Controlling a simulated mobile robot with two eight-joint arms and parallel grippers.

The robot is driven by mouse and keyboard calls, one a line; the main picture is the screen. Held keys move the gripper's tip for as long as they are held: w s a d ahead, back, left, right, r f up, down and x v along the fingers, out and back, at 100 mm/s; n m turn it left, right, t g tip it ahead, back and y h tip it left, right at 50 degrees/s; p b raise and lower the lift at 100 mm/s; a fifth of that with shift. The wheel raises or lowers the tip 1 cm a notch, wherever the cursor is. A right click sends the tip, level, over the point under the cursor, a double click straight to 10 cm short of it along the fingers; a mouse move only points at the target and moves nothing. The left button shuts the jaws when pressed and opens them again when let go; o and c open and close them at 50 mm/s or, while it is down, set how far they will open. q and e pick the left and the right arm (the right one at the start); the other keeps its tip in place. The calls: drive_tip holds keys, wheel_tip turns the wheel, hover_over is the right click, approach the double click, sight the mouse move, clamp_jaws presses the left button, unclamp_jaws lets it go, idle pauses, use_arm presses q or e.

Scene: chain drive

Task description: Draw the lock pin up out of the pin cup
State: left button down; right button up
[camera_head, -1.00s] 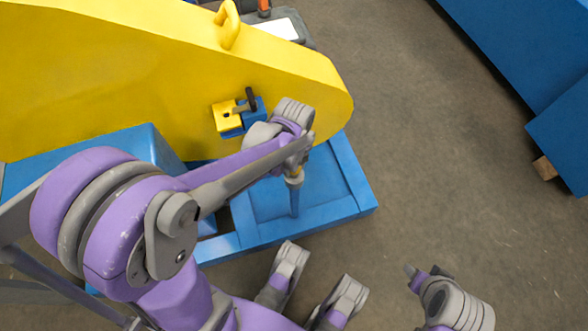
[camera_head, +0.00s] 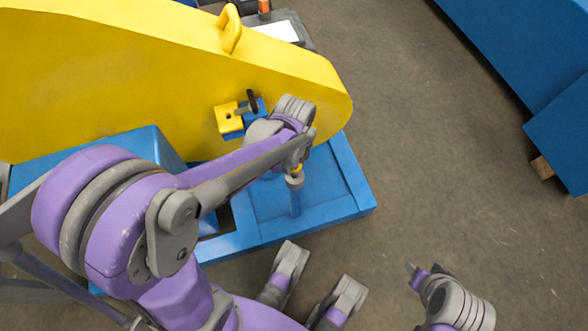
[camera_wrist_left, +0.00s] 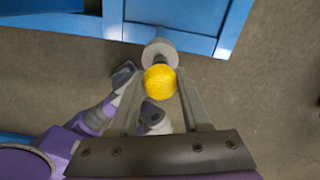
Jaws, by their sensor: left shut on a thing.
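The lock pin's yellow ball knob (camera_wrist_left: 160,82) is between the two fingers of my left gripper (camera_wrist_left: 160,85) in the left wrist view. A short dark shaft joins it to a pale grey round piece (camera_wrist_left: 159,50). In the head view my left gripper (camera_head: 299,160) is shut on the knob (camera_head: 297,168), above the grey piece (camera_head: 294,182) and the upright blue pin cup (camera_head: 295,204). Whether the pin's lower end is inside the cup cannot be told. My right gripper (camera_head: 414,271) is partly seen at the bottom right, its jaws unclear.
The blue base frame (camera_head: 348,172) surrounds the cup. A yellow guard (camera_head: 110,75) with a handle (camera_head: 231,28) stands behind. A yellow and blue latch block (camera_head: 229,121) is on its face. Open floor (camera_head: 440,150) lies right; a blue cabinet (camera_head: 520,50) stands beyond.

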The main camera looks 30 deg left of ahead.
use_arm(q)
drive_tip(key=shift+r+p, duration=2.8)
drive_tip(key=shift+r, duration=1.25)
